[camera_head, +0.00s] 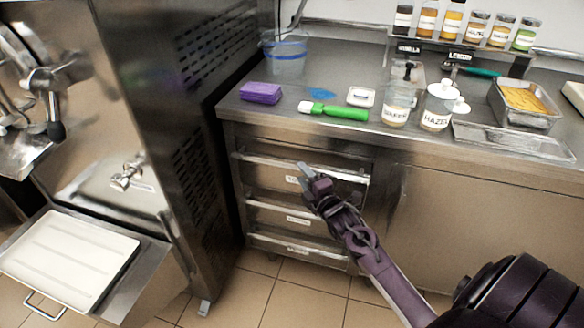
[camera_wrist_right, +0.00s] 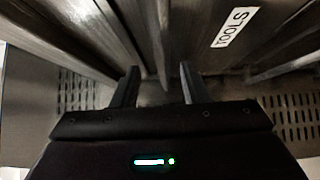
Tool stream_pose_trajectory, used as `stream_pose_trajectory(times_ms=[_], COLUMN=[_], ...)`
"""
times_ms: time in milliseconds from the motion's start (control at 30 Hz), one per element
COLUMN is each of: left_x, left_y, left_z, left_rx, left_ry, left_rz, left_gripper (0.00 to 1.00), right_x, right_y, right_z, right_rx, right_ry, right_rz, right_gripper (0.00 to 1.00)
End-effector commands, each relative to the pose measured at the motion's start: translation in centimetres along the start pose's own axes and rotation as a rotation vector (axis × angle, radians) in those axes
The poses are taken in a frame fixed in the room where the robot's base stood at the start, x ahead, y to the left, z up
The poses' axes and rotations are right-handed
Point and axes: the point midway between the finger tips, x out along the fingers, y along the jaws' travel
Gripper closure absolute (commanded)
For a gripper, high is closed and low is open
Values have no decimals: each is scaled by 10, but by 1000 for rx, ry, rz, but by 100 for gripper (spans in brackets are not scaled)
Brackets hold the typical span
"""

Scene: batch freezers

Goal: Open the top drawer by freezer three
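The top drawer (camera_head: 265,171) is the uppermost of three steel drawers under the counter, just right of the freezer. It has a long ledge-like handle along its upper edge and looks closed. Its white label reads TOOLS in the right wrist view (camera_wrist_right: 235,27). My right gripper (camera_head: 303,170) is in front of this drawer, close to its handle, and partly covers the label. In the wrist view the two fingers (camera_wrist_right: 159,88) are apart with nothing clearly held between them. Contact with the handle cannot be told. My left gripper is not in view.
The steel freezer (camera_head: 190,120) stands close left of the drawers, with a white tray (camera_head: 70,258) at its front. The counter (camera_head: 235,103) holds a purple block (camera_head: 260,92), a green-handled tool (camera_head: 340,112) and jars. Open tiled floor (camera_head: 285,295) lies below the drawers.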

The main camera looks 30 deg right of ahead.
Motion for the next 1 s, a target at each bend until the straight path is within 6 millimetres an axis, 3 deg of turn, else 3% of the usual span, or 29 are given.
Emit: stream_pose_trajectory(times_ms=[100,300,633,933,1000], left_x=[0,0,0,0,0], left_y=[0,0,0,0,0], left_z=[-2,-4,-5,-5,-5], left_rx=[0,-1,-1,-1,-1], left_ry=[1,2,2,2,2], left_rz=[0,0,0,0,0], left_gripper=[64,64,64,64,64], right_x=[20,39,43,42,42], right_y=[0,-1,-1,-2,-2], right_z=[-1,-1,-1,-1,-1], right_rx=[3,3,3,3,3], right_ry=[0,0,1,1,0], right_rz=[1,-2,-3,-3,-3], right_gripper=[60,60,60,98,100])
